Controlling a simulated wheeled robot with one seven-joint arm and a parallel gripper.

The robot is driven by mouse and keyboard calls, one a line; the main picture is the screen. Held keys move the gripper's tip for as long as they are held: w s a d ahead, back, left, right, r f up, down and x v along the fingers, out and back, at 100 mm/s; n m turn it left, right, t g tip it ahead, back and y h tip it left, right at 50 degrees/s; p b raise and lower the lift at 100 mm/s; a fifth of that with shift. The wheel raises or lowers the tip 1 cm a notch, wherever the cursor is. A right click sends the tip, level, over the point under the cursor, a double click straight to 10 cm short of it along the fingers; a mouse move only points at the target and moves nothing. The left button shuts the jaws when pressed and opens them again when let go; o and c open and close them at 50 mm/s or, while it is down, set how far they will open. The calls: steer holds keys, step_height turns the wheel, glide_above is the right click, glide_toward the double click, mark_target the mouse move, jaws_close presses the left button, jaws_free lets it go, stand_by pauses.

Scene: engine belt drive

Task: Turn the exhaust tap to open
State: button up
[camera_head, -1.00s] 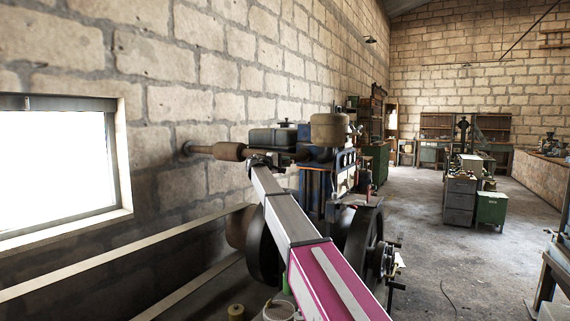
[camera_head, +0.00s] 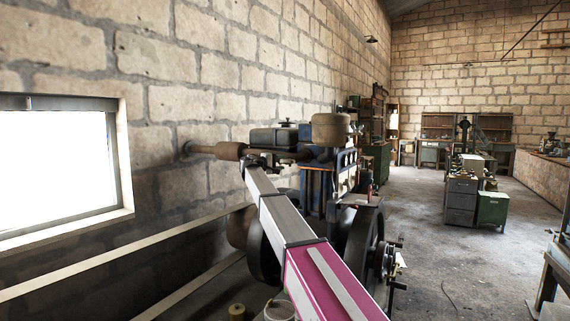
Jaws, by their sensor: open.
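The engine (camera_head: 316,180) is a blue block with a round tan canister (camera_head: 331,129) on top, standing against the brick wall. A brown exhaust pipe (camera_head: 205,149) with a thicker rusty section (camera_head: 231,151) runs from the wall to the engine. I cannot make out the exhaust tap for certain at this size. My gripper (camera_head: 268,161) is small and dark at the far end of my arm, in front of the pipe's engine end. It looks open, and I see nothing held in it. Whether it touches the pipe cannot be told. My arm hides part of the engine's lower left.
A dark green tank (camera_head: 273,137) sits behind the pipe. Black flywheels (camera_head: 364,245) flank the engine. Long pale belt strands (camera_head: 120,253) run left below the window (camera_head: 55,165). Open concrete floor (camera_head: 425,270) lies to the right, with a green cabinet (camera_head: 492,208) beyond.

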steer(key=v, duration=0.7)
